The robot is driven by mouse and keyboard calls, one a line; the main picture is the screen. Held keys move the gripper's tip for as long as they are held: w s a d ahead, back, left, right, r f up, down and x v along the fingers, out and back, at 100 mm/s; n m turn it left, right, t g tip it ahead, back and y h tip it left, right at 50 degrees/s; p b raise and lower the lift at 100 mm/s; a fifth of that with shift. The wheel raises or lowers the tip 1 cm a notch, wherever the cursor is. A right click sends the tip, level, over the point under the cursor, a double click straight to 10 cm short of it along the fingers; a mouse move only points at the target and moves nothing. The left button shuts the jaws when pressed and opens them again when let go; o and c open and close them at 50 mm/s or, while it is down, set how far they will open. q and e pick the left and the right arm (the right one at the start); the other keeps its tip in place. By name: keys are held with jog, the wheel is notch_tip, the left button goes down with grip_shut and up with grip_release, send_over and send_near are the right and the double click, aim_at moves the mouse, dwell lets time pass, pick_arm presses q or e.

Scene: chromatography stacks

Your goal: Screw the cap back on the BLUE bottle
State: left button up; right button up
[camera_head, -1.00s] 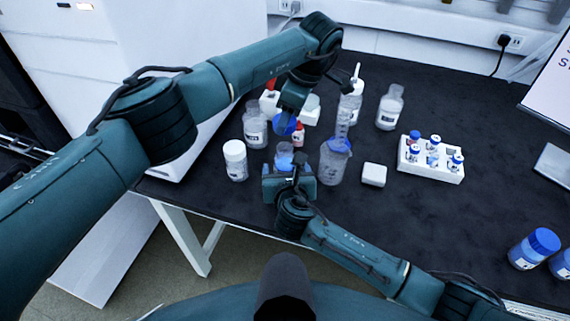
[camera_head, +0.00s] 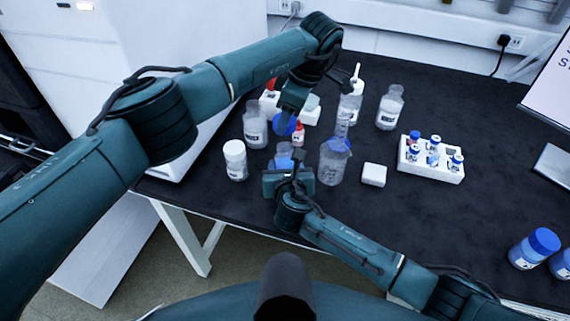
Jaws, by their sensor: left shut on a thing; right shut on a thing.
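The blue cap (camera_head: 284,125) is held in my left gripper (camera_head: 287,116), which points down from above and is shut on it. Below the cap is the blue bottle (camera_head: 284,160), a clear bottle with a blue label, standing on the dark bench. My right gripper (camera_head: 288,176) is shut on this bottle from the front and hides its lower part. The cap is apart from the bottle, above its mouth and seemingly roughly in line with it. The exact sideways offset cannot be told from this view.
To the right are a white block (camera_head: 373,175) and a white vial rack (camera_head: 430,172).

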aim_at(288, 133)
jog(key=c, duration=0.7)
pick_arm(q)
jog(key=shift+f, duration=2.5)
pick_arm(e)
jog(key=shift+o, duration=0.2)
pick_arm(q)
jog(key=shift+f, duration=0.9)
jog(key=shift+f, duration=0.55)
